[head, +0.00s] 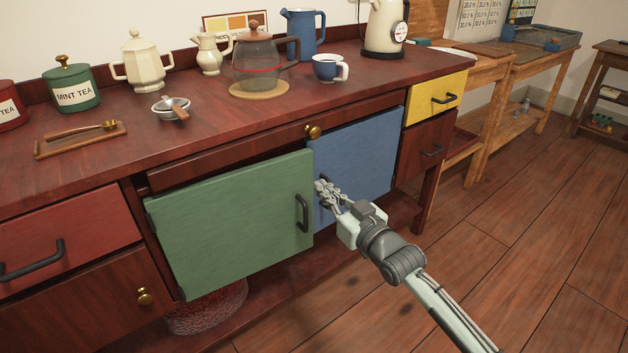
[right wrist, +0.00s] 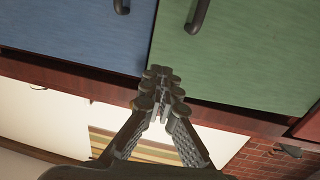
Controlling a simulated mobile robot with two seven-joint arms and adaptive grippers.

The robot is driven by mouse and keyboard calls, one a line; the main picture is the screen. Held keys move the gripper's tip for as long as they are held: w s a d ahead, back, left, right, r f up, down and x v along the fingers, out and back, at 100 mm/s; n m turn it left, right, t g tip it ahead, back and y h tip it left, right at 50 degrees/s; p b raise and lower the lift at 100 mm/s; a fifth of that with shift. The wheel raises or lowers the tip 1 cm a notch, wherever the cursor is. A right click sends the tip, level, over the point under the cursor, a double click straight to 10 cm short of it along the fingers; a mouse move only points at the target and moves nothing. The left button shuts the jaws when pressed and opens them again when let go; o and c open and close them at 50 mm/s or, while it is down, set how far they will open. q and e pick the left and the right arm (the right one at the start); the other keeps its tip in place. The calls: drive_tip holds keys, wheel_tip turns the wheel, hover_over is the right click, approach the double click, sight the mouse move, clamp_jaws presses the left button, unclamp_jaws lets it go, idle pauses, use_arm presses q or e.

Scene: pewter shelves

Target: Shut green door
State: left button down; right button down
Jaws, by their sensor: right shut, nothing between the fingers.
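The green door (head: 230,215) is on the front of the dark red cabinet. It looks slightly ajar, with its right edge standing a little forward of the blue door (head: 362,150) and a dark gap above its top. Its black handle (head: 302,213) is near the right edge. My right gripper (head: 322,190) is shut and empty, just right of that handle, in front of the blue door's left part. In the right wrist view, the shut fingertips (right wrist: 162,76) overlap the seam between the green door (right wrist: 245,50) and the blue door (right wrist: 75,30). I cannot tell whether they touch. My left gripper is out of view.
The counter (head: 210,130) above holds a glass teapot (head: 262,60), a green tin (head: 72,85) and several other vessels. A red drawer (head: 65,235) is left of the green door, and a yellow drawer (head: 436,98) is at right. The wooden floor (head: 500,250) at right is clear.

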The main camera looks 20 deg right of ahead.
sight(308, 171)
drive_tip(key=shift+x, duration=2.15)
